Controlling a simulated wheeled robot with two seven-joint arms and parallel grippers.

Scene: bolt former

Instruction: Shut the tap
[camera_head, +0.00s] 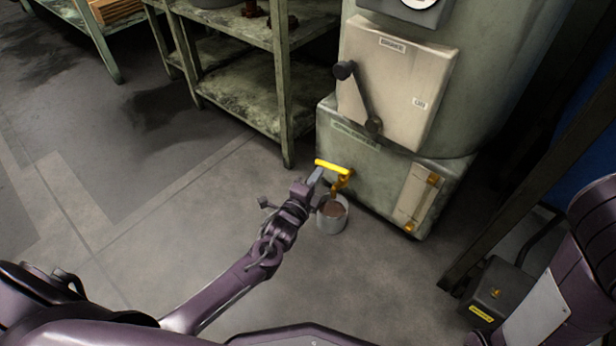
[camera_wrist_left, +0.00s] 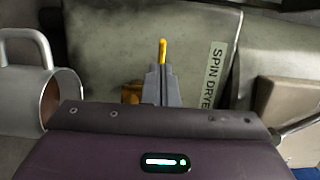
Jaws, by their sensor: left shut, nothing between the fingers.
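The yellow tap handle (camera_head: 332,167) lies roughly crosswise on top of the yellow tap body (camera_head: 342,182), low on the front of the grey-green machine. In the left wrist view the handle (camera_wrist_left: 163,50) shows as a thin yellow strip just beyond the fingertips. My left gripper (camera_head: 317,176) is shut and empty, its tips at the handle's left part; I cannot tell whether they touch it. The gripper also shows in the left wrist view (camera_wrist_left: 161,78). A grey metal mug (camera_head: 331,222) with brown liquid stands on the floor under the tap. My right gripper is out of view.
The machine's pale switch box (camera_head: 397,90) with a black-knobbed lever (camera_head: 359,97) is above the tap. A green metal shelf (camera_head: 285,95) stands behind to the left. A dark box (camera_head: 497,290) sits at the right. The floor left of the mug is clear.

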